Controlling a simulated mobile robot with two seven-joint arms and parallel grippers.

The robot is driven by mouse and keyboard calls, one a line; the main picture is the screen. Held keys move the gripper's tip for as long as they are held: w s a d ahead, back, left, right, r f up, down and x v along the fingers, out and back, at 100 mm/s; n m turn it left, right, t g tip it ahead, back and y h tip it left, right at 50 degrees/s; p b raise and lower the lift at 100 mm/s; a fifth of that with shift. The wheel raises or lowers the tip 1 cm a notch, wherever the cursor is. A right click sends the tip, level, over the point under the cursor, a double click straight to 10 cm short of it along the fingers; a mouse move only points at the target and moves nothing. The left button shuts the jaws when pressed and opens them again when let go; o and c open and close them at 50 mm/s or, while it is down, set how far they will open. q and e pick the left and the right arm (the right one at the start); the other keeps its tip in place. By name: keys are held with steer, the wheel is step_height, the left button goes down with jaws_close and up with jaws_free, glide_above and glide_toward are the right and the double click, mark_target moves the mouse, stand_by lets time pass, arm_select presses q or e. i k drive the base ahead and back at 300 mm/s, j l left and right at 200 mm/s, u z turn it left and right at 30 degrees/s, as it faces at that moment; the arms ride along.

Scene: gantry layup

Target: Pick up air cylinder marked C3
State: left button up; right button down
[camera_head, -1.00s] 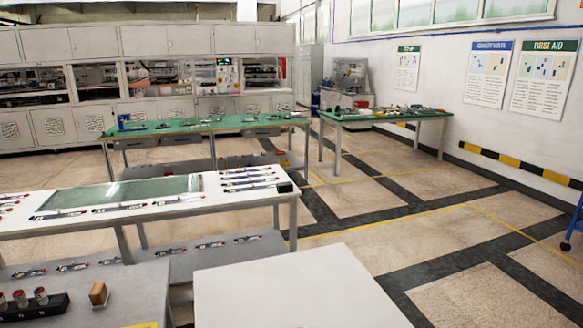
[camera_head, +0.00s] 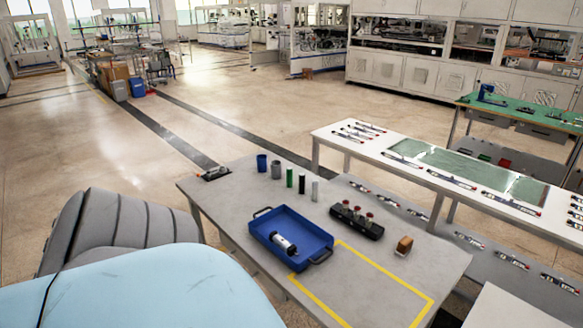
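Several slim air cylinders with dark and red ends lie on the white table at right: a group (camera_head: 358,131) at its left end and single ones along its front edge, such as one cylinder (camera_head: 404,161), another cylinder (camera_head: 452,182) and a third cylinder (camera_head: 511,204). More cylinders (camera_head: 512,261) lie on the grey shelf below. The markings are too small to read, so I cannot tell which is C3. A short white and black cylindrical part (camera_head: 284,243) lies in a blue tray (camera_head: 262,219) on the nearer grey table. Neither gripper is in view.
A large light blue surface and a grey ribbed shape fill the lower left. The floor behind is open.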

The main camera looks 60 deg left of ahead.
mark_target(290, 250)
steer(key=u, duration=0.8)
steer(key=k+u, duration=0.1)
steer(key=u, duration=0.3)
steer(key=l+u, duration=0.1)
steer(key=u, duration=0.35)
steer(key=k+u, duration=0.1)
steer(key=u, duration=0.3)
